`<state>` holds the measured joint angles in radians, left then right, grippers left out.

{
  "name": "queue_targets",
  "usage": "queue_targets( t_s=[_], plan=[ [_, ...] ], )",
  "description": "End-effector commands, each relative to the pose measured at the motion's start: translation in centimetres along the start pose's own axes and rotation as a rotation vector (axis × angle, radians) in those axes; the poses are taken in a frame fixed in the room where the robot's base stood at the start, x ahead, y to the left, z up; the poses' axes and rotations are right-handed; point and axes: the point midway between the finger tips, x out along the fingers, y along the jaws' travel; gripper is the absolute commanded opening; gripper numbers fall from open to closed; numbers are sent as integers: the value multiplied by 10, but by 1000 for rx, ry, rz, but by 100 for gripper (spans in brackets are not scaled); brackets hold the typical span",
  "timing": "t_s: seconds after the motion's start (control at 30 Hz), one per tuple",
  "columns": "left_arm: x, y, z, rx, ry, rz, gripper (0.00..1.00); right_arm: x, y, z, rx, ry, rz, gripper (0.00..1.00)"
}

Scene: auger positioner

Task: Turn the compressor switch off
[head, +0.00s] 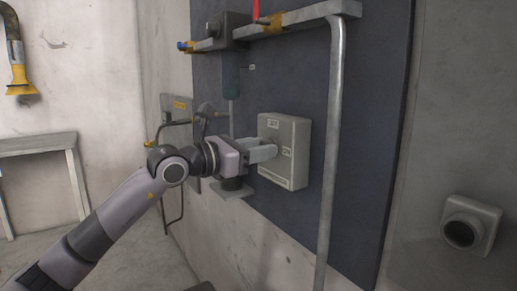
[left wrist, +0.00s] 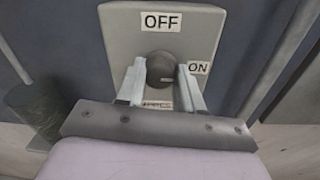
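The compressor switch is a pale grey box (head: 297,140) fixed to the dark wall panel in the head view. In the left wrist view the box (left wrist: 120,30) carries an OFF label at its top and an ON label to the right of a round dark knob (left wrist: 160,66). My left gripper (head: 272,151) is at the front of the box. In the left wrist view its two fingers (left wrist: 160,80) stand apart, one on each side of the knob. I cannot tell whether they touch it. The knob is hidden in the head view. My right gripper is not in view.
A grey pipe (head: 331,150) runs vertically just right of the box and bends to a horizontal bar above. A round grey outlet (head: 461,233) is on the right wall. A metal bench (head: 38,146) stands at the left.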

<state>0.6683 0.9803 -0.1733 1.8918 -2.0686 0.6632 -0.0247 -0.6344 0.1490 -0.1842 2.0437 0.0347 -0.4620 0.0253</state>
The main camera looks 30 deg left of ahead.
Motion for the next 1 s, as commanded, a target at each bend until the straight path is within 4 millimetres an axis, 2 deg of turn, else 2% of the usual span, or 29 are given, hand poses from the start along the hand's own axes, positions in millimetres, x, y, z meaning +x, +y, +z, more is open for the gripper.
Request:
queue_targets(
  t_s=[0.27, 0.43, 1.0],
  plan=[
    [0, 1, 0, -35, 1, 1, 6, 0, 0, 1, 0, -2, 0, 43],
    [0, 1, 0, -119, 3, 0, 6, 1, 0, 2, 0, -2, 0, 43],
    [0, 2, 2, -635, 22, -2, 6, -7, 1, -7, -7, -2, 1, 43]
  ],
)
